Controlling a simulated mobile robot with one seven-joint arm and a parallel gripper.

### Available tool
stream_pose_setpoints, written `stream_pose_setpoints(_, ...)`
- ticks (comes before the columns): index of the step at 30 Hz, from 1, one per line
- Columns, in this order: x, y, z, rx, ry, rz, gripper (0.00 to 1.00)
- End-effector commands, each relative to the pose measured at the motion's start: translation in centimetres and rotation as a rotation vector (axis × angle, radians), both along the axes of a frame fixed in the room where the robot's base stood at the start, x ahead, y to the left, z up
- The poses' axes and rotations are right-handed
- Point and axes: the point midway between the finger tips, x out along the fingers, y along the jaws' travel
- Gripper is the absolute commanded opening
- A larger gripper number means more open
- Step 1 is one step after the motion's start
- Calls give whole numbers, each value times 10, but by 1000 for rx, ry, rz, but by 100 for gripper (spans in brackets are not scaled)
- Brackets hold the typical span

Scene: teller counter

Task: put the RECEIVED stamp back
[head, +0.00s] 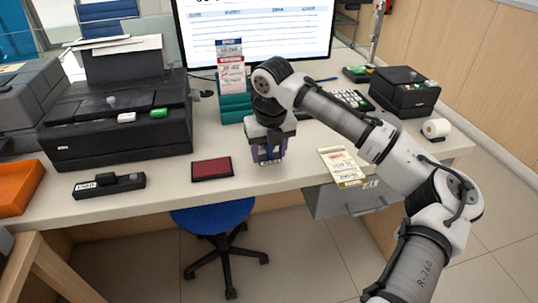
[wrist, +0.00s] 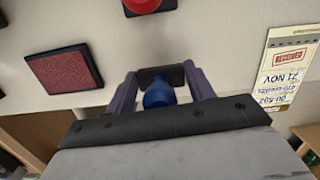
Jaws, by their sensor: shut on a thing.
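My gripper (head: 268,147) is over the counter near its front edge, pointing down. In the wrist view my gripper (wrist: 160,88) is shut on a stamp with a rounded blue handle (wrist: 157,95) and a dark base. The stamp (head: 270,161) shows low between the fingers in the head view; I cannot read its label or tell whether it touches the counter. A dark red ink pad (head: 212,169) lies left of it, also in the wrist view (wrist: 64,70). A red-topped thing on a dark base (wrist: 145,4) is cut off at the wrist view's top.
A slip (head: 342,167) lies to the right; in the wrist view the slip (wrist: 290,65) bears a red RECEIVED mark. A small black labelled holder (head: 108,186) sits left, beside an orange tray (head: 18,188). A printer (head: 115,125), green rack (head: 236,108) and monitor (head: 255,35) stand behind.

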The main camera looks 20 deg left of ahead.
Motion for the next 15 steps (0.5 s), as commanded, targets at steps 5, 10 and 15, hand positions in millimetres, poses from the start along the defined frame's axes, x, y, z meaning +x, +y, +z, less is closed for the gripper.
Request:
stream_pose_setpoints(5, 0, 0, -15, 1, -1, 0, 38)
stream_pose_setpoints(10, 0, 0, -15, 0, 0, 0, 38)
stream_pose_setpoints(15, 0, 0, -18, 2, 1, 0, 57)
